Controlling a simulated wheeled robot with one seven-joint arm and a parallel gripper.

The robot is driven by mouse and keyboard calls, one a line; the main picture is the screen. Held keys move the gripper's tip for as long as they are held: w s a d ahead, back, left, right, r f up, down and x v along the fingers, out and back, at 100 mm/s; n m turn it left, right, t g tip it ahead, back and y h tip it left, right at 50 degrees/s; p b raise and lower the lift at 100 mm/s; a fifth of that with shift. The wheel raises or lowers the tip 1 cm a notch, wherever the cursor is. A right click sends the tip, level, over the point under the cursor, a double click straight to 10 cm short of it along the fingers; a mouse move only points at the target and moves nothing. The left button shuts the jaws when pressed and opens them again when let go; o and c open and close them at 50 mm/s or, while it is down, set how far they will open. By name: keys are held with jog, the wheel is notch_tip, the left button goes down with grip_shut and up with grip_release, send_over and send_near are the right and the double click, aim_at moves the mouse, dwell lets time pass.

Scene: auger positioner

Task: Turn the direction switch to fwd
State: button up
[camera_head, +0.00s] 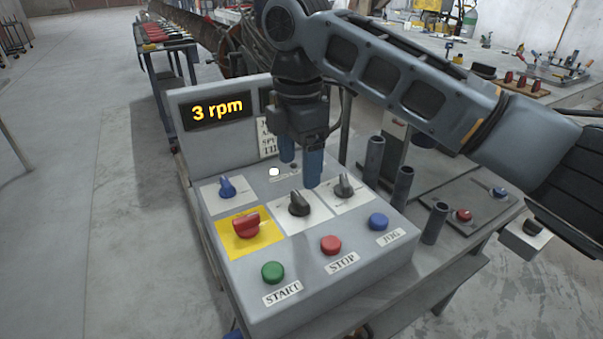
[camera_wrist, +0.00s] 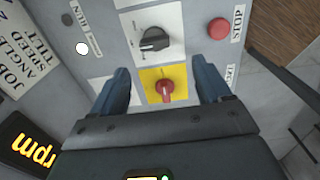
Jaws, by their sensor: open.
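The grey control box (camera_head: 330,281) carries several rotary switches with labels too small to read, so I cannot tell which is the direction switch. A black knob (camera_head: 299,204) sits on a white plate in the middle, and it also shows in the wrist view (camera_wrist: 154,41). Another black knob (camera_head: 344,186) is to its right and a blue knob (camera_head: 227,188) to its left. A red knob (camera_head: 247,226) sits on a yellow plate. My gripper (camera_head: 300,173) is open and empty above the panel. In the wrist view the red knob (camera_wrist: 166,90) appears between the blue fingers.
Green START (camera_head: 273,272), red STOP (camera_head: 331,245) and blue JOG (camera_head: 378,222) buttons line the front. A display (camera_head: 217,111) reading 3 rpm stands behind. Upright dark tubes (camera_head: 403,187) stand to the right. A white round light (camera_head: 274,172) sits near the fingers.

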aim_at(300, 197)
jog(key=shift+w+f, duration=0.1)
jog(key=shift+w, duration=0.25)
jog(key=shift+w+f, duration=0.15)
jog(key=shift+f, duration=3.65)
jog(key=c, duration=1)
jog(key=shift+c, duration=0.2)
